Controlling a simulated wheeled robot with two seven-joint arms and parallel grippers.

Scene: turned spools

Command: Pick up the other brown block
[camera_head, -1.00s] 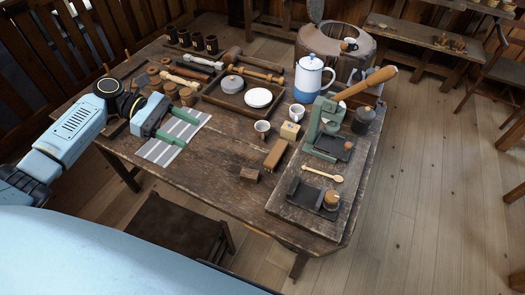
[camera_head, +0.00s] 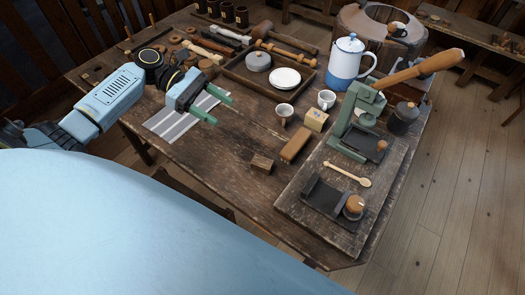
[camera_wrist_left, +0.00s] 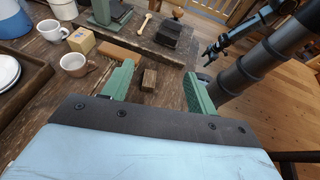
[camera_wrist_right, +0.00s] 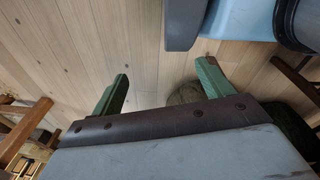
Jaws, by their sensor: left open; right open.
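A small dark brown block (camera_head: 262,163) lies on the wooden table. A longer, lighter brown block (camera_head: 296,145) lies beside it, up and to the right. My left gripper (camera_head: 222,112) is open and empty, above the table near a striped cloth, up and left of both blocks. In the left wrist view the small block (camera_wrist_left: 149,79) shows between the open fingers (camera_wrist_left: 160,70) but farther off, and the longer block (camera_wrist_left: 117,52) lies beyond the left finger. My right gripper (camera_wrist_right: 163,68) is open and empty over the plank floor, away from the table.
A yellowish cube (camera_head: 316,120) and two cups (camera_head: 284,113) stand behind the longer block. A board (camera_head: 300,195) with a green press (camera_head: 352,130) is to the right. A tray (camera_head: 240,85) with a white plate lies behind. Bare tabletop surrounds the small block's front and left.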

